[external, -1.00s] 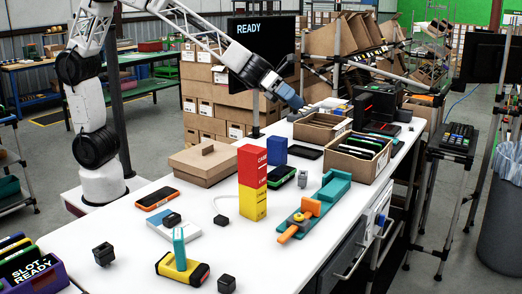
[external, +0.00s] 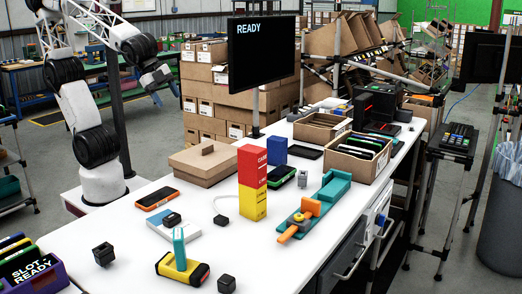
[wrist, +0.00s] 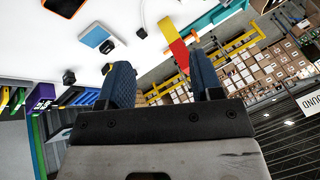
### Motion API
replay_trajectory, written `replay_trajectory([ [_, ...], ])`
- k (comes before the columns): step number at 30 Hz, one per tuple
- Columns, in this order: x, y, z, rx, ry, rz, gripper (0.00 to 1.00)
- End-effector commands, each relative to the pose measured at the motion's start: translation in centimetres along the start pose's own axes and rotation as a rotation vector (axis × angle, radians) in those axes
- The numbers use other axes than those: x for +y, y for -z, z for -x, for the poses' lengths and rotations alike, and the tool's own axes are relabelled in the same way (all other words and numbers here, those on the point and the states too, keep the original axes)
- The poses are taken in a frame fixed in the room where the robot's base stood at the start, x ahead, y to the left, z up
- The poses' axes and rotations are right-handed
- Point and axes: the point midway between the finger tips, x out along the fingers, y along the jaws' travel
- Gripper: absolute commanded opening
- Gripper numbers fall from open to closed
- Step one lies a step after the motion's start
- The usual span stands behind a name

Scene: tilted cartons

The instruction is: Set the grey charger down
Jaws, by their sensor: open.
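The grey charger (external: 302,179), a small light-grey block with short prongs on top, stands on the white table to the right of the green-and-black device and behind the teal-and-orange fixture. My gripper (external: 158,92) is raised in the air at the upper left, beyond the table's far edge and well away from the charger. In the wrist view my gripper (wrist: 161,66) has its two blue fingers apart with nothing held between them. I cannot make out the grey charger in the wrist view.
Red and yellow blocks (external: 252,183) form a tall stack mid-table, beside a blue block (external: 277,151). Several dark cubes, including one front left (external: 103,254), lie around. A lidded carton (external: 205,164) and an open carton (external: 358,156) stand farther back. A screen (external: 262,52) rises behind.

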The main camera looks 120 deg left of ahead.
Motion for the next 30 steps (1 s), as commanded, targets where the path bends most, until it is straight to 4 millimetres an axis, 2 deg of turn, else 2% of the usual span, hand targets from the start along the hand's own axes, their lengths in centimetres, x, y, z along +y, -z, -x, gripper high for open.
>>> replay_trajectory([
  [1, 1.9, -1.7, 0.8, -0.030, -0.043, 0.069, 0.59],
  [3, 4.2, -3.9, 1.6, -0.080, -0.102, 0.167, 0.59],
  [6, 6.9, -6.4, 2.5, -0.143, -0.168, 0.276, 0.59],
  [10, 9.1, -8.3, 3.3, -0.197, -0.220, 0.358, 0.59],
  [15, 9.9, -9.1, 3.5, -0.221, -0.240, 0.390, 0.59],
  [30, 9.8, -9.0, 3.5, -0.219, -0.239, 0.388, 0.59],
])
